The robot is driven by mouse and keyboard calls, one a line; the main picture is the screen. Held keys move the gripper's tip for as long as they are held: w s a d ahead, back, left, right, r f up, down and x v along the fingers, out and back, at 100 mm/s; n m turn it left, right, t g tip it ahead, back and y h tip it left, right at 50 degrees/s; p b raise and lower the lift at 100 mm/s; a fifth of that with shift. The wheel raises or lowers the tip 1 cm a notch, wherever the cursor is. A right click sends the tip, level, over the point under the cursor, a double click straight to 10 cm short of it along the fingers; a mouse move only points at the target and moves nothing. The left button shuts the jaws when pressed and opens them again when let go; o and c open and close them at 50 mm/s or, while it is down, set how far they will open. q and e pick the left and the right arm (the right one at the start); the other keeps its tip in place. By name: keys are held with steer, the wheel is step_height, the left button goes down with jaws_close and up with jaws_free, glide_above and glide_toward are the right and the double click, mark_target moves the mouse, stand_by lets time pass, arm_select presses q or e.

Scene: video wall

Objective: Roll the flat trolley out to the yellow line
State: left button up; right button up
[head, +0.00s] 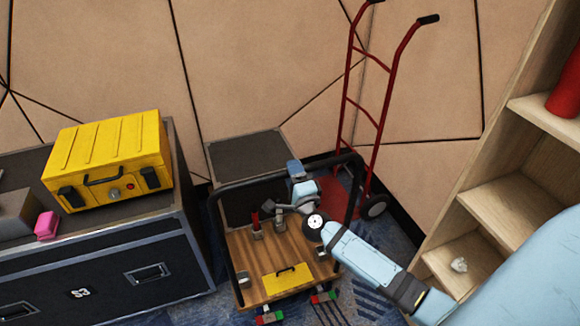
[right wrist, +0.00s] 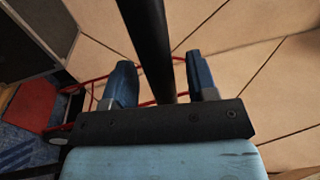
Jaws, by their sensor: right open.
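The flat trolley has a wooden deck (head: 250,262) and a black tubular push handle (head: 240,186). It stands on the carpet between the black case and the shelf. My right gripper (head: 296,172) is at the handle's top bar. In the right wrist view the black bar (right wrist: 148,40) passes between the two blue fingers of the gripper (right wrist: 160,78), which are apart with gaps to the bar. The deck carries a flat yellow box (head: 287,280) and small upright items, partly hidden by my right arm. My left gripper and the yellow line are not in view.
A black flight case (head: 110,262) with a yellow toolbox (head: 108,160) on top stands left of the trolley. A dark box (head: 248,150) and a red hand truck (head: 384,110) stand behind, by the panelled wall. A wooden shelf (head: 490,205) is at right.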

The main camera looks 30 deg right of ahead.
steer(key=shift+x, duration=1.2)
jaws_close()
steer(key=shift+s+a+f, duration=0.1)
steer(key=shift+s, duration=0.05)
